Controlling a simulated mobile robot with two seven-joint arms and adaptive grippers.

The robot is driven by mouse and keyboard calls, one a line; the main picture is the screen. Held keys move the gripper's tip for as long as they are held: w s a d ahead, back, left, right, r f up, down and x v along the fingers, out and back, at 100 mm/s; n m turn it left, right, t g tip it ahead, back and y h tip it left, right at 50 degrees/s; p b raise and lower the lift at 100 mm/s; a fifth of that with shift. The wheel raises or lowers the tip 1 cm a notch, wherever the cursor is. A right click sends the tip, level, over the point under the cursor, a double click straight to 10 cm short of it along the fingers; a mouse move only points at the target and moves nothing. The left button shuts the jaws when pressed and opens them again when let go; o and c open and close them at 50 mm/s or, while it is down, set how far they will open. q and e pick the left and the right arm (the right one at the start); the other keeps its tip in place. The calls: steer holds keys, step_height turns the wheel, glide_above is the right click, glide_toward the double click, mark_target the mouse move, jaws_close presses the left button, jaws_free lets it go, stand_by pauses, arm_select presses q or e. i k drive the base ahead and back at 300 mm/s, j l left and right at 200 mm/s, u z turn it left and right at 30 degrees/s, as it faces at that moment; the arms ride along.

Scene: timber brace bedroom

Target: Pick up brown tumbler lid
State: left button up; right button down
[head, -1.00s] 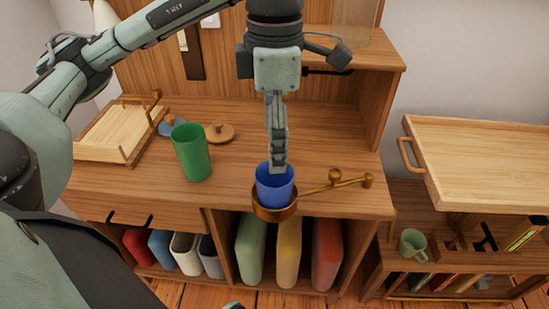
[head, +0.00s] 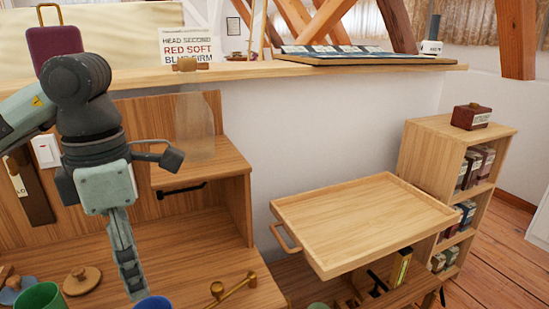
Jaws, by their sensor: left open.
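The brown tumbler lid (head: 82,280) is a round wooden disc with a small knob, lying flat on the wooden desk top at the lower left. A blue lid (head: 14,290) lies to its left, beside the green tumbler (head: 40,296), which is cut off by the bottom edge. My left gripper (head: 135,292) points down to the right of the brown lid, apart from it, with its tips close to the rim of the blue tumbler (head: 154,303). It is open, seen edge-on, and nothing shows between its fingers. My right gripper is out of view.
A brass holder arm with round knobs (head: 232,292) lies right of the blue tumbler. A raised wooden shelf (head: 200,168) stands behind the gripper. A wooden tray (head: 362,222) is at the right. The desk between lid and gripper looks clear.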

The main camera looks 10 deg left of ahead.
mark_target(81, 280)
steer(key=k, duration=1)
